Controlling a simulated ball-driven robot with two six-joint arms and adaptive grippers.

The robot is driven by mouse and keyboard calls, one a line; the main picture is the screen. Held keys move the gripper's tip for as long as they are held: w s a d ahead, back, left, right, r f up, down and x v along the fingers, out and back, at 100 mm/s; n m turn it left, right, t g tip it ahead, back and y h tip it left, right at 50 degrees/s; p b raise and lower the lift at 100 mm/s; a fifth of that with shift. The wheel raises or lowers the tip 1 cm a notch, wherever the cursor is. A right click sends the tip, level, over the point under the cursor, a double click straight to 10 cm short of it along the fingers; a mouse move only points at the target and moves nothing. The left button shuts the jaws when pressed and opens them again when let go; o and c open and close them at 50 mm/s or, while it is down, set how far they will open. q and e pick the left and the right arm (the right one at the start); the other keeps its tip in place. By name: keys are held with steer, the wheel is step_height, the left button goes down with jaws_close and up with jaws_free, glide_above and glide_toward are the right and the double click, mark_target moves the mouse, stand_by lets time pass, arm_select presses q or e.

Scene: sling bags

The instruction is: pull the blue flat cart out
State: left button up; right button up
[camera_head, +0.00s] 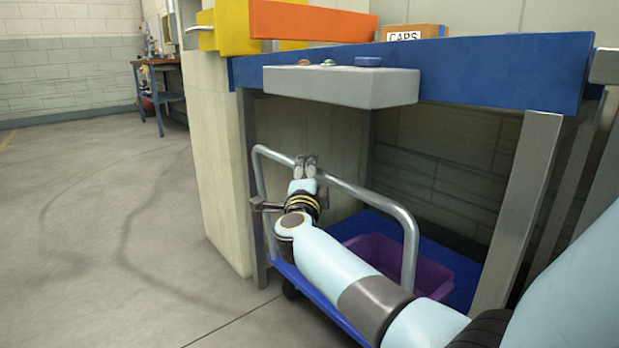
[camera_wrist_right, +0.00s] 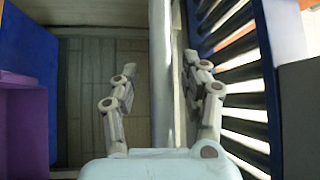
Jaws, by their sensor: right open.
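The blue flat cart (camera_head: 316,296) stands under the blue workbench, its grey tubular handle (camera_head: 384,196) rising at the near side. A purple bin (camera_head: 430,272) sits on the cart deck, and part of it shows in the right wrist view (camera_wrist_right: 24,130). My right gripper (camera_head: 305,160) is at the handle's top bar. In the right wrist view the handle bar (camera_wrist_right: 162,40) runs between the two spread fingers of my right gripper (camera_wrist_right: 161,66), which do not visibly clamp it. My left gripper is not in view.
The blue workbench (camera_head: 500,72) overhangs the cart, with a grey button box (camera_head: 340,88) just above the handle. A metal leg (camera_head: 520,210) and a pale pillar (camera_head: 222,170) flank the cart. The floor (camera_head: 110,230) at left is clear.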

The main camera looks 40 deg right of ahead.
steer(key=shift+w+d+r, duration=0.1)
steer(key=shift+w+d, duration=0.15)
jaws_close()
stand_by(0.3)
